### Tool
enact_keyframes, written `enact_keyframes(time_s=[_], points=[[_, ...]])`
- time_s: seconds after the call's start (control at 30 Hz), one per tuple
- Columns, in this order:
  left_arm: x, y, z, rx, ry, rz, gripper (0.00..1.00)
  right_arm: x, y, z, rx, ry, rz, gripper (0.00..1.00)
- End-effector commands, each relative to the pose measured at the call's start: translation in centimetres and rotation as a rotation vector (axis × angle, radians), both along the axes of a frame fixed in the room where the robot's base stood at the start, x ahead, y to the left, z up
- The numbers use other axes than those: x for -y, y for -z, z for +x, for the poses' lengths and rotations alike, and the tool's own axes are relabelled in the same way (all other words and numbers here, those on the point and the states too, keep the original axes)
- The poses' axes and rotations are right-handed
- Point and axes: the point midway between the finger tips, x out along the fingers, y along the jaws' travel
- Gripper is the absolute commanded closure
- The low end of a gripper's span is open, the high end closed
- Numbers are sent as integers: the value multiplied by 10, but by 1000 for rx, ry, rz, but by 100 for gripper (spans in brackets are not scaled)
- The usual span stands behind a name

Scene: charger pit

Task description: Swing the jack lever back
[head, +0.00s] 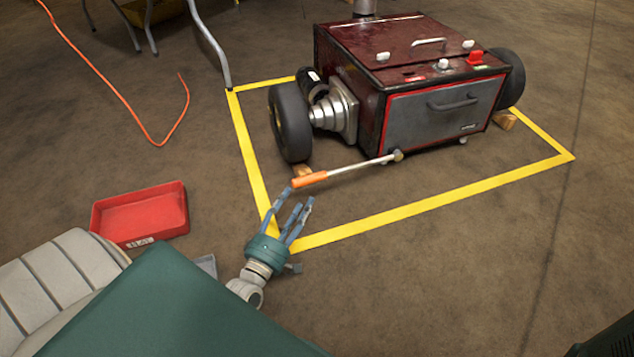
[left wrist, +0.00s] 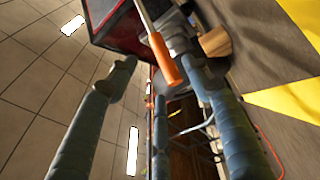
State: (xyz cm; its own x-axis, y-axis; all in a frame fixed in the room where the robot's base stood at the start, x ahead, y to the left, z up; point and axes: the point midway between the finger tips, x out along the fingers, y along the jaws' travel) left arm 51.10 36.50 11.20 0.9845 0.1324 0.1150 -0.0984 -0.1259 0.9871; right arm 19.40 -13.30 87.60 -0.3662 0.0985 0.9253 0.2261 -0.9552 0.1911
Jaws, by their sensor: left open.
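The jack lever (head: 345,171) is a silver rod with an orange grip, sticking out to the left from the front of the dark red charger cart (head: 440,105). Its orange grip (left wrist: 163,58) also shows in the left wrist view, in line with the space between the fingers. My left gripper (head: 293,197) is open and empty, with its fingertips just below and left of the grip's end. In the left wrist view the left gripper's fingers (left wrist: 150,68) are spread, and I cannot tell whether any touches the grip. My right gripper is not in view.
Yellow floor tape (head: 430,203) frames the cart. Wooden chocks (head: 505,120) sit by its black wheels (head: 291,122). A red tray (head: 140,213) lies on the floor at left. An orange cable (head: 120,97) and metal table legs are at upper left. Floor at right is clear.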

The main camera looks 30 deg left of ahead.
Motion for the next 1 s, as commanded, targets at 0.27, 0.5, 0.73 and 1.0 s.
enact_keyframes(time_s=[0.27, 0.5, 0.73, 1.0], points=[[-7, -3, 50, 5, -1, 3, 50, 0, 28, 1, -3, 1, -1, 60], [-12, -8, 87, 2, -1, 1, 50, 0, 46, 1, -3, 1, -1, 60], [-14, -12, 99, -1, 0, 2, 50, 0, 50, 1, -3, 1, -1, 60], [-14, -12, 99, -2, 0, 2, 58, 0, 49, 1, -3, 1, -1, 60]])
